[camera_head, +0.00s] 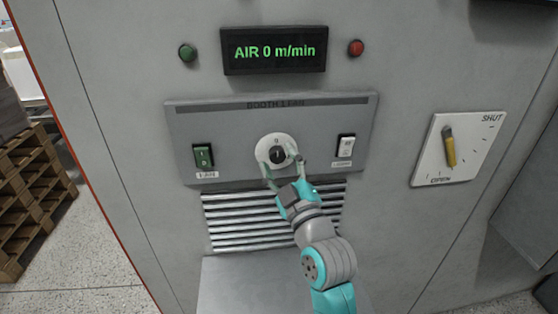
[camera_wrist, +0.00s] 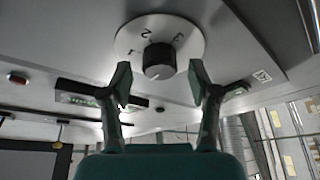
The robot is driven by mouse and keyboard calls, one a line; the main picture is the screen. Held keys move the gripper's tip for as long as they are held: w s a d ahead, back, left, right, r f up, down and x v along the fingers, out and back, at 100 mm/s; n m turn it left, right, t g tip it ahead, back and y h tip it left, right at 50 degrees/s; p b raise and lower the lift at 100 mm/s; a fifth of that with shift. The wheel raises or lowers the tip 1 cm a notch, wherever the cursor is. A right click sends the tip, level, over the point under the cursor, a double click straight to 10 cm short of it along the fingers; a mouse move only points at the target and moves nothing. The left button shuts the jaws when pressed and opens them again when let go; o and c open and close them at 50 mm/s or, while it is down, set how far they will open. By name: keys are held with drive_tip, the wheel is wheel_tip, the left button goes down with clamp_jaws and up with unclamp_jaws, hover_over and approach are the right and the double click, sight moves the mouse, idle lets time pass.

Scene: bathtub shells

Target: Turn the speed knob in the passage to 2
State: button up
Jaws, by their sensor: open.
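The speed knob (camera_head: 277,155) is a dark round knob on a white dial plate (camera_head: 262,147), in the middle of a grey panel. In the wrist view the knob (camera_wrist: 159,61) sits on its white plate (camera_wrist: 190,33) with digits, a 2 and a 3 among them. A pale mark on the knob points to the bottom of that view, towards the display side. My gripper (camera_head: 282,164) is in front of the knob. Its fingers (camera_wrist: 159,76) are open, one on each side of the knob, with gaps. The display (camera_head: 274,50) reads "AIR 0 m/min".
A green rocker switch (camera_head: 203,155) is left of the dial and a white one (camera_head: 346,146) right. Green (camera_head: 187,53) and red (camera_head: 356,48) buttons flank the display. A yellow lever (camera_head: 449,147) marked SHUT and OPEN is at right. Louvres (camera_head: 225,222) lie below. Pallets (camera_head: 30,200) stand left.

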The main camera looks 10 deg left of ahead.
drive_tip(key=shift+w+a, duration=0.1)
drive_tip(key=shift+w, duration=0.1)
drive_tip(key=c, duration=1.1)
drive_tip(key=shift+c, duration=0.2)
